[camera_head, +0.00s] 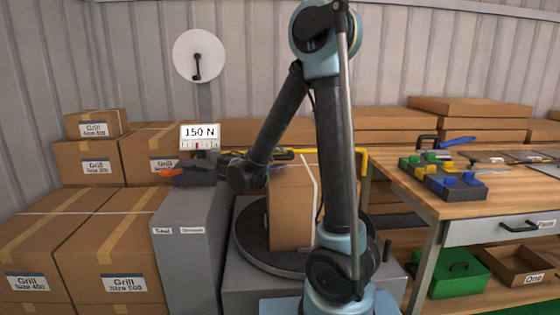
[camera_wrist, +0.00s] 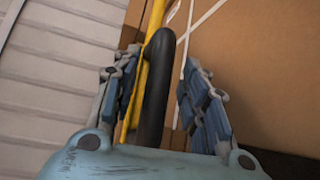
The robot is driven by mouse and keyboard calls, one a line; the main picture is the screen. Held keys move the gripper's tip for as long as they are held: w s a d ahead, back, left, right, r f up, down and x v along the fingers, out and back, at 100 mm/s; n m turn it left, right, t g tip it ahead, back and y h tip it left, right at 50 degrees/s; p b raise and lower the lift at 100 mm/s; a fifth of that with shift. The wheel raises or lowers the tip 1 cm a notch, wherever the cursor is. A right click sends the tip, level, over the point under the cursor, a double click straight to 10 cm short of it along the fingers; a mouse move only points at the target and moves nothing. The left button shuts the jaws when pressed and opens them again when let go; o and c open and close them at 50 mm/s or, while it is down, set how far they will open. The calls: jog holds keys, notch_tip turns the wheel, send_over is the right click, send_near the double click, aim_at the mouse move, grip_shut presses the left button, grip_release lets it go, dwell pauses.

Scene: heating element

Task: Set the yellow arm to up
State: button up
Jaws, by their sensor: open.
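The yellow arm (camera_head: 362,162) is a thin bar behind the cardboard box (camera_head: 290,208) on the dark turntable (camera_head: 262,255). My own arm hides part of the bar in the head view. In the wrist view the yellow arm (camera_wrist: 156,18) runs down between my fingers, with a thick black grip (camera_wrist: 156,85) beside it. My gripper (camera_wrist: 159,72) is open, one finger on each side of the bar and grip. The left finger is close to the yellow bar; I cannot tell whether it touches. A gap shows between the grip and the right finger.
The box (camera_wrist: 250,60) is close on the right in the wrist view. A grey cabinet (camera_head: 185,235) and stacked cartons (camera_head: 105,240) stand left. A 150 N display (camera_head: 200,137) is above the cabinet. A workbench (camera_head: 450,205) with colored blocks is right.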

jog(key=shift+w+d+f, duration=0.1)
jog(key=shift+w+d, duration=0.4)
grip_shut()
